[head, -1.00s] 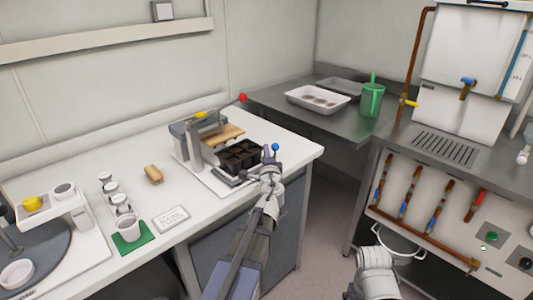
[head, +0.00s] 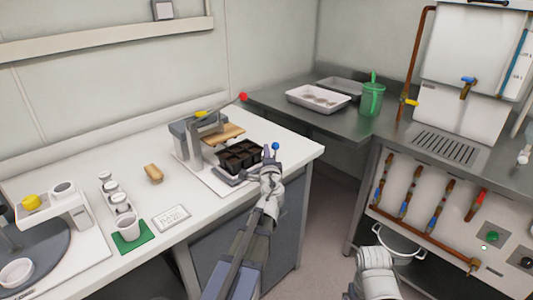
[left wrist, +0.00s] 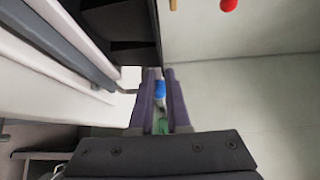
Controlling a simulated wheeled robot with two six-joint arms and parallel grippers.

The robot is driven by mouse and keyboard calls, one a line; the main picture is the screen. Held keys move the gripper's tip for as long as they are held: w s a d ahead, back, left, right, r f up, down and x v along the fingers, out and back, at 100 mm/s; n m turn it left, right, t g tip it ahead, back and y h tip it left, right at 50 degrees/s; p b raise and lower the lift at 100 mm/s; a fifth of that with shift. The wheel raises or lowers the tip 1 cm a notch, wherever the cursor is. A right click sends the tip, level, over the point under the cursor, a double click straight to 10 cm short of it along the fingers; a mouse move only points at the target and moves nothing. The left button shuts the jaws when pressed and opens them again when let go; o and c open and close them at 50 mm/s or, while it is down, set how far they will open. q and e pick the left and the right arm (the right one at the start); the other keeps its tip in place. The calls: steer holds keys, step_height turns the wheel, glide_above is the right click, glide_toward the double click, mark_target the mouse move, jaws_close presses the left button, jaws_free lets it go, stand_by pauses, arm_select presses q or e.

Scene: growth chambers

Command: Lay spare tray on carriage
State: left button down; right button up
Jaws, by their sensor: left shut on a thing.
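A black tray with several square cells (head: 240,154) sits low at the front of the grey press (head: 193,148), on or just above its carriage; the exact contact is unclear. A blue-knobbed handle (head: 276,146) rises at the press's right front. My left gripper (head: 268,160) is at this handle, right of the tray. In the left wrist view the fingers (left wrist: 162,88) close around something blue (left wrist: 160,90), apparently part of the handle. My right forearm shows at the lower right, but its fingers do not.
A wooden block (head: 154,174), several small cups (head: 119,202) and a label plate (head: 171,219) lie on the bench left of the press. A red-knobbed lever (head: 243,97) sticks up from the press. A white tray (head: 318,98) and green jug (head: 371,99) stand on the back counter.

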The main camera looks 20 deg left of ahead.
arm_select(q)
steer(key=shift+f+b, duration=0.6)
steer(key=shift+f, duration=0.1)
steer(key=c, duration=0.8)
jaws_free()
steer(key=shift+r, duration=0.1)
step_height(320, 180, up, 8)
steer(key=p, duration=0.8)
steer(key=shift+r, duration=0.2)
steer(key=shift+p, duration=0.3)
